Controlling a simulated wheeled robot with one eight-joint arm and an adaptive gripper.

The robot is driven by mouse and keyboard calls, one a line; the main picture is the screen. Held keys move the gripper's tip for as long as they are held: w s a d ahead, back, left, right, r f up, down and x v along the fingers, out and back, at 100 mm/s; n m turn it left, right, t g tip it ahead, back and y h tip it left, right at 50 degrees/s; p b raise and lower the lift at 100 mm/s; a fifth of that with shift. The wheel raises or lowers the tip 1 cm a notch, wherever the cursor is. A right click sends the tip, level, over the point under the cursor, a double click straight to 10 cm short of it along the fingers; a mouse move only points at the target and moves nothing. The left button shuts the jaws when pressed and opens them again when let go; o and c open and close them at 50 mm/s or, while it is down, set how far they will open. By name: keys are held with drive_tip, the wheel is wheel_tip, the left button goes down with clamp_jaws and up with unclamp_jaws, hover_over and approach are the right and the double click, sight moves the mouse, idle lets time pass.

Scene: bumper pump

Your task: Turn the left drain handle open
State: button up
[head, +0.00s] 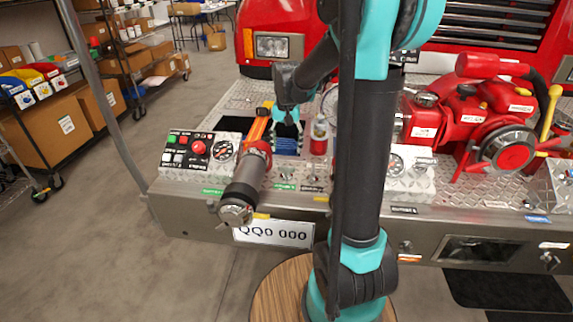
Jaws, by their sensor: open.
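My gripper (286,112) is open and hangs over the left part of the fire truck's bumper (190,222), above the dark opening with a blue folded hose (284,152). Nothing shows between its fingers. A small metal handle (284,174) sits on the bumper deck below it, behind a green label, and another small handle (313,180) sits to its right. I cannot tell which of these is the left drain handle, or whether it is open. My gripper appears apart from both. My arm hides part of the deck to the right.
A control panel (197,150) stands left, a red bottle (319,137) near my arm, and a red pump (470,115) right. The floor in front of the bumper at left is clear.

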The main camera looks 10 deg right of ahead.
sight(287, 166)
wheel_tip(287, 166, down, 8)
drive_tip(key=shift+f, duration=0.2)
idle(0.3)
drive_tip(key=c, duration=0.9)
